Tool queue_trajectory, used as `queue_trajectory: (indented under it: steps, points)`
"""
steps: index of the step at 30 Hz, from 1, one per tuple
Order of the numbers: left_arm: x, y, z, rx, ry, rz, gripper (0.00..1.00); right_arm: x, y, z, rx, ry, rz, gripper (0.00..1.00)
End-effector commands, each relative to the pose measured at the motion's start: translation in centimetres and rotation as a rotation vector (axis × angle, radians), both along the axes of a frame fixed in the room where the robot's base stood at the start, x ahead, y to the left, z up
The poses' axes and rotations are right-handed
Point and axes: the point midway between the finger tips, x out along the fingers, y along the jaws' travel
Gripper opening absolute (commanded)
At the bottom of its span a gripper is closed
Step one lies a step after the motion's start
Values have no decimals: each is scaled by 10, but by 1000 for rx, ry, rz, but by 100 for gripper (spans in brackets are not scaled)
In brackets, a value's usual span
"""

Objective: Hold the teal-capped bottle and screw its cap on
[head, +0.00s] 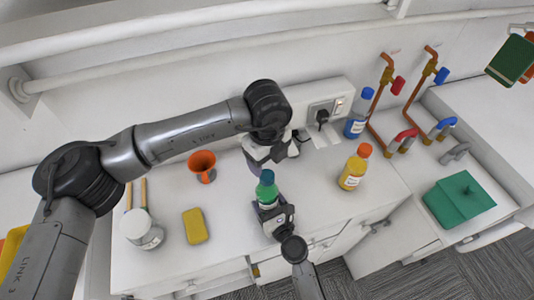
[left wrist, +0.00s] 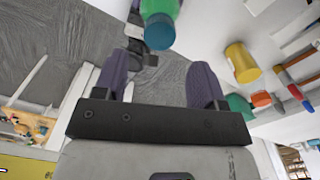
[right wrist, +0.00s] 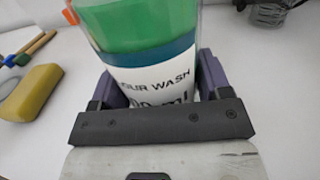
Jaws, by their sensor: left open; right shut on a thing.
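The bottle (head: 268,192) has a green body and a white label with a blue band, which shows large in the right wrist view (right wrist: 150,65). My right gripper (head: 270,210) is shut around its labelled lower part and holds it upright near the counter's front edge. The teal cap (head: 266,176) sits at the bottle's top; how tightly it sits I cannot tell. My left gripper (head: 272,158) is open and empty, just behind and above the cap. In the left wrist view the cap (left wrist: 160,32) is ahead of the open fingers, apart from them.
On the white counter (head: 240,235) stand an orange funnel (head: 202,166), a yellow sponge (head: 195,226) and a white jar (head: 142,231) at left. A yellow bottle (head: 352,172), a blue bottle (head: 357,116) and copper pipes (head: 376,98) are at right. A plugged socket (head: 322,114) is behind.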

Motion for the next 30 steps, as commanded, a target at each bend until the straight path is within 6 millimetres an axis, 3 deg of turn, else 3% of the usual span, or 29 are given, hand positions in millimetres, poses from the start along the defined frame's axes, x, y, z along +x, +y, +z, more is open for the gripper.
queue_trajectory:
  steps: [6, 15, 28, 30]
  points:
    - [-1, 0, -32, 0, 3, 0, 64, 0, 0, 0, 1, 0, 1, 5]
    - [0, 0, -60, 0, 3, 0, 64, 0, 0, 0, 1, 0, 1, 5]
    - [0, 0, -65, -1, 1, 0, 64, 0, 0, 0, 1, 0, 1, 5]
    - [0, 0, -65, -1, 1, 0, 60, 0, 0, 0, 1, 0, 0, 5]
